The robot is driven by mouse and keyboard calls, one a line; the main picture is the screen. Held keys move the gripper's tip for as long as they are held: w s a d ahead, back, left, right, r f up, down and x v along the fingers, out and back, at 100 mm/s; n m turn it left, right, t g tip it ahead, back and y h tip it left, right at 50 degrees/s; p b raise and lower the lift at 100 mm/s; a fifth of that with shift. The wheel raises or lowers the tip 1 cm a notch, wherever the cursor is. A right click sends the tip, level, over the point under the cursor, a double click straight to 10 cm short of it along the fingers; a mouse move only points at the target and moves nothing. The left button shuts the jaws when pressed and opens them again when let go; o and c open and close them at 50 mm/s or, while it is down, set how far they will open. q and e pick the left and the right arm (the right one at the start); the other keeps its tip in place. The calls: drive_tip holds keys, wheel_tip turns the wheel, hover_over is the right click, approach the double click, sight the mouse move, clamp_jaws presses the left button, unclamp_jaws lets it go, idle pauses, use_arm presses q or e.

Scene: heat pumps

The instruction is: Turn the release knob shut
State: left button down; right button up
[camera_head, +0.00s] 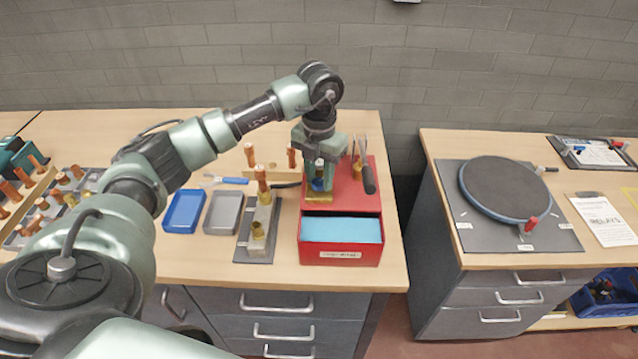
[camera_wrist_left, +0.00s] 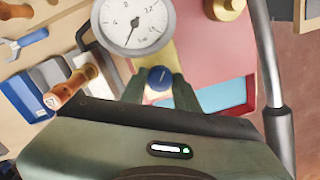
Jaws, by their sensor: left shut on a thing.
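The release knob (camera_wrist_left: 159,77) is a small round blue knob with a pale line on its face, seen just below a white dial gauge (camera_wrist_left: 133,20) in the left wrist view. The gauge's dark needle slants down and left. My left gripper (camera_wrist_left: 158,88) is shut on the knob, one finger on each side. The gauge is hidden there behind the gripper. My right gripper is in neither view.
The red case (camera_head: 340,260) has a blue insert in front. A dark-handled tool (camera_head: 369,178) stands close right of the gripper. Left are a copper-topped fitting on a plate (camera_head: 258,245), a grey tray (camera_head: 223,230) and a blue tray (camera_head: 184,228). A second bench holds a round turntable (camera_head: 505,185).

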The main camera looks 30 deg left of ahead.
use_arm(q)
drive_tip(key=m+b, duration=0.3)
drive_tip(key=m, duration=0.2)
drive_tip(key=shift+m+b, duration=1.35)
drive_tip(key=shift+m, duration=1.15)
drive_tip(key=shift+r, duration=0.1)
drive_tip(key=c, duration=1.1)
unclamp_jaws()
drive_tip(key=shift+d, duration=0.1)
drive_tip(key=shift+o, duration=0.2)
